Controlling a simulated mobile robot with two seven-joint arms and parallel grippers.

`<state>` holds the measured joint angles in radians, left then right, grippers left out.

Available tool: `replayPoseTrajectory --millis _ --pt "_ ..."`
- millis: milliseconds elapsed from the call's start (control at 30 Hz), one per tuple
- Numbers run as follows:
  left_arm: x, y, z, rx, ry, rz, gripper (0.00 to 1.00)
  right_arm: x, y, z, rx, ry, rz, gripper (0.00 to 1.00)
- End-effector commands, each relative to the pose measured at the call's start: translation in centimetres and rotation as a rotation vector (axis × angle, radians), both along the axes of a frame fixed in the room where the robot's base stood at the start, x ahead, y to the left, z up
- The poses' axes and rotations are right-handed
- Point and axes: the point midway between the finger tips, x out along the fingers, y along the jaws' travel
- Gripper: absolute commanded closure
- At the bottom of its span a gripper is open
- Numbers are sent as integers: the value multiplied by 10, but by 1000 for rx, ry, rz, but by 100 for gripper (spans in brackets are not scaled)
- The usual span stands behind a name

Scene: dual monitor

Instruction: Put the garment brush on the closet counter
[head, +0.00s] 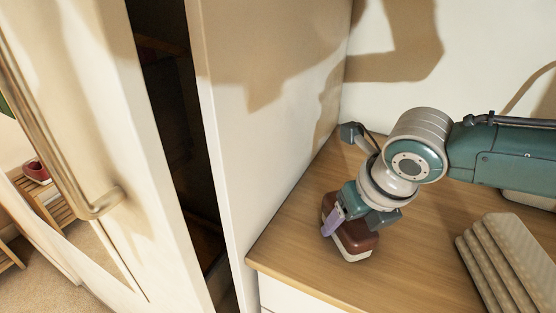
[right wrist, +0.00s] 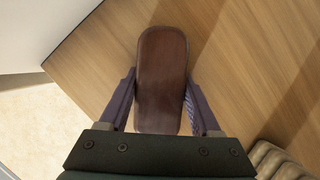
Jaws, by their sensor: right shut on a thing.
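The garment brush (head: 352,241) has a dark reddish-brown back and a pale lower part. It is at the wooden closet counter (head: 318,200), near its front left corner; I cannot tell whether it touches the surface. My right gripper (head: 345,222) is shut on the brush from above. In the right wrist view the brush (right wrist: 161,80) lies between the two purple fingers (right wrist: 160,105), with the counter (right wrist: 245,60) behind it. Its underside is hidden there. My left gripper is not in view.
A stack of beige ribbed items (head: 510,262) lies on the counter at the right. A tall cream panel (head: 270,110) borders the counter on the left.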

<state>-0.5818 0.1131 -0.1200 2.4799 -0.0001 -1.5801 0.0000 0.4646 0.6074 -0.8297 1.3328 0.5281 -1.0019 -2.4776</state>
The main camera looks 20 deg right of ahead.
Motion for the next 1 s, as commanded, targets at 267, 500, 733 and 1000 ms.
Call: replayPoseTrajectory --millis 267,500,733,1000 --pt "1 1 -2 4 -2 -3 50 0 0 -3 0 0 0 33" --pt "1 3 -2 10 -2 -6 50 0 -1 -3 -2 1 -1 6" --pt "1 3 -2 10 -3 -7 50 -1 -2 -3 -4 2 -2 6" --pt "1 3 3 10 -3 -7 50 -1 -2 3 -4 2 -3 6"
